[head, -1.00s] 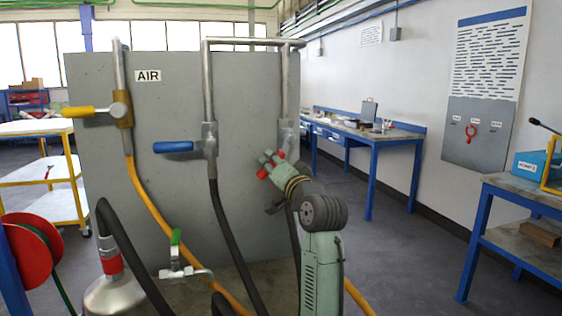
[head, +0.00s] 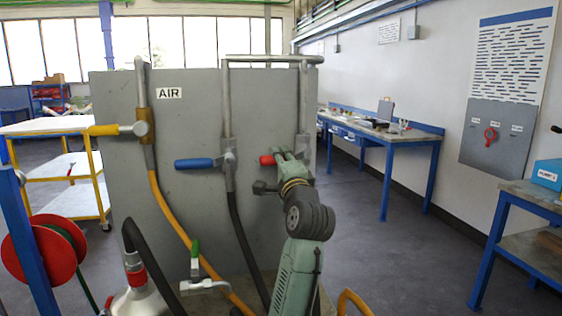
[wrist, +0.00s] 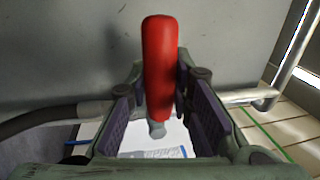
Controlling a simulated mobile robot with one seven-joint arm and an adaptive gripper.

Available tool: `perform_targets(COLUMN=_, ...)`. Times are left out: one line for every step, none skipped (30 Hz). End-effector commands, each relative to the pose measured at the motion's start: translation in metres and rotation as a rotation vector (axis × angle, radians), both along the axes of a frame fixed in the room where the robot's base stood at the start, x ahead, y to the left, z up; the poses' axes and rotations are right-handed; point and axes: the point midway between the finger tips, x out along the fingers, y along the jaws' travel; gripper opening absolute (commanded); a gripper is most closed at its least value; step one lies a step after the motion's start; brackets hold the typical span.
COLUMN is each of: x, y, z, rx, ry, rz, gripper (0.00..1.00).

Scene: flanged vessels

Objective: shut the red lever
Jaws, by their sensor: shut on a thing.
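The red lever (head: 267,160) is on the right-hand pipe of the grey panel. Its red end sticks out to the left of my gripper (head: 283,163), and it looks about level, across its upright pipe. The fingers cover the rest of the handle, and the arm partly hides its valve body. In the wrist view the red handle (wrist: 160,65) stands between the two dark finger pads of my gripper (wrist: 158,108), with its grey stem below. My gripper is shut on the lever.
A blue lever (head: 194,163) on the middle pipe and a yellow lever (head: 104,130) on the left pipe both lie level. A green-handled valve (head: 195,250) and a metal vessel (head: 140,301) stand in front. Black and orange hoses hang before the panel.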

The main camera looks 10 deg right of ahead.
Motion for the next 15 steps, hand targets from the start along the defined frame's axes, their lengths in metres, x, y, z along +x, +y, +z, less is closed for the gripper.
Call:
perform_targets(x=0.0001, y=0.0009, z=0.0021, rx=0.013, ry=-0.001, rz=0.002, gripper=0.0)
perform_targets(x=0.0001, y=0.0006, z=0.0026, rx=0.02, ry=0.0, rz=0.001, gripper=0.0)
perform_targets(x=0.0, y=0.0002, z=0.0031, rx=0.028, ry=0.0, rz=0.001, gripper=0.0)
perform_targets(x=-0.0001, y=-0.0001, z=0.0034, rx=0.033, ry=0.0, rz=-0.001, gripper=0.0)
perform_targets(x=-0.0001, y=-0.0003, z=0.0036, rx=0.037, ry=0.0, rz=-0.001, gripper=0.0)
perform_targets(x=-0.0001, y=-0.0004, z=0.0039, rx=0.041, ry=0.0, rz=-0.001, gripper=0.0)
perform_targets(x=-0.0002, y=-0.0005, z=0.004, rx=0.043, ry=0.0, rz=-0.001, gripper=0.0)
perform_targets(x=-0.0001, y=-0.0005, z=0.0041, rx=0.045, ry=0.001, rz=-0.001, gripper=0.0)
perform_targets(x=-0.0001, y=-0.0006, z=0.0042, rx=0.046, ry=0.001, rz=-0.001, gripper=0.0)
perform_targets(x=-0.0001, y=-0.0006, z=0.0044, rx=0.047, ry=0.001, rz=-0.001, gripper=0.0)
perform_targets(x=-0.0001, y=-0.0006, z=0.0044, rx=0.048, ry=0.001, rz=-0.001, gripper=0.0)
perform_targets(x=-0.0002, y=-0.0006, z=0.0045, rx=0.048, ry=0.0, rz=-0.001, gripper=0.0)
perform_targets(x=-0.0001, y=-0.0007, z=0.0045, rx=0.048, ry=0.0, rz=-0.001, gripper=0.0)
perform_targets(x=-0.0002, y=-0.0006, z=0.0046, rx=0.048, ry=0.0, rz=-0.001, gripper=0.0)
perform_targets(x=-0.0002, y=-0.0007, z=0.0047, rx=0.048, ry=0.0, rz=-0.001, gripper=0.0)
